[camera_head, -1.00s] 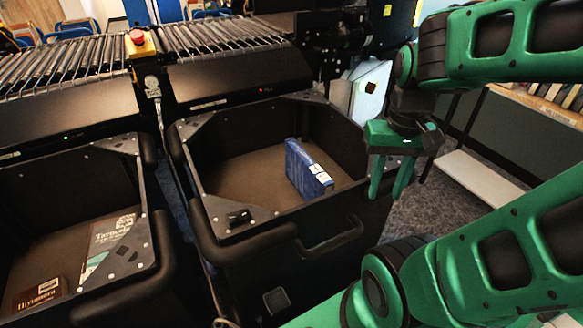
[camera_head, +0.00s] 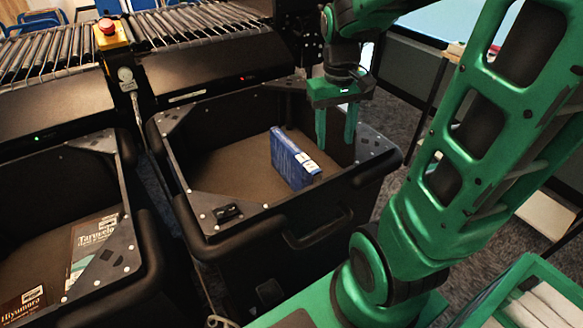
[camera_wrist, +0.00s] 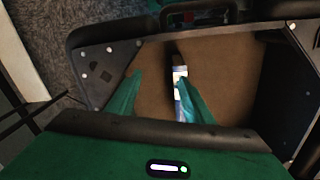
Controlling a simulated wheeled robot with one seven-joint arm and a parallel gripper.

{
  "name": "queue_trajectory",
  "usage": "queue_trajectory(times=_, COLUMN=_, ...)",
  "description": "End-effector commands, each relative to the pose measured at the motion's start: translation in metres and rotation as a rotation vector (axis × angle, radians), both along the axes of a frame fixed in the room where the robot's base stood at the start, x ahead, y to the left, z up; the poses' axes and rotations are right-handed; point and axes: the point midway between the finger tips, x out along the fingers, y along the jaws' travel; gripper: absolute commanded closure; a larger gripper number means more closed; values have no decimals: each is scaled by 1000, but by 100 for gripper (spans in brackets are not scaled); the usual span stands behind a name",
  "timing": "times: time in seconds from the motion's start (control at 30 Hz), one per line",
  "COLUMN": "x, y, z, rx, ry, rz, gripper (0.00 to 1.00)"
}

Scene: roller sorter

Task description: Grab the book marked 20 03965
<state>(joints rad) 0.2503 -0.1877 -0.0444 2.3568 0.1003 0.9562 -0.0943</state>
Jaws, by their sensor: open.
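A blue book (camera_head: 292,158) stands upright on its edge in the right black bin (camera_head: 190,199), near the bin's front right. White labels show on its spine, but the number is too small to read. In the wrist view the book (camera_wrist: 179,88) is a narrow upright shape, partly hidden by a finger. My gripper (camera_head: 336,138) is open and empty, pointing down over the right part of the bin, to the right of the book in the head view. In the wrist view my gripper's fingers (camera_wrist: 158,100) are spread, with the book's spine near the right finger.
Bin walls and corner plates surround the book. Roller conveyors (camera_head: 200,34) and a red button (camera_head: 107,26) are behind. A green tray (camera_head: 520,290) is at lower right.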

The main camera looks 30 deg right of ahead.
Motion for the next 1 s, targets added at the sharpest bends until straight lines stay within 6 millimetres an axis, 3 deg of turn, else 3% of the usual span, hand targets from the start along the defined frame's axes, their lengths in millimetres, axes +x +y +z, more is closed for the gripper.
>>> queue_trajectory(times=0.1, x=48, y=9, z=-14, rx=8, ry=7, rz=95, gripper=53)
queue_trajectory(times=0.2, x=81, y=19, z=-25, rx=22, ry=4, rz=165, gripper=53)
queue_trajectory(times=0.4, x=120, y=34, z=-41, rx=47, ry=-4, rz=246, gripper=53)
queue_trajectory(times=0.57, x=128, y=38, z=-54, rx=55, ry=-5, rz=266, gripper=53)
queue_trajectory(times=0.83, x=128, y=37, z=-92, rx=55, ry=-4, rz=265, gripper=53)
queue_trajectory(times=1.0, x=128, y=37, z=-102, rx=54, ry=-6, rz=264, gripper=53)
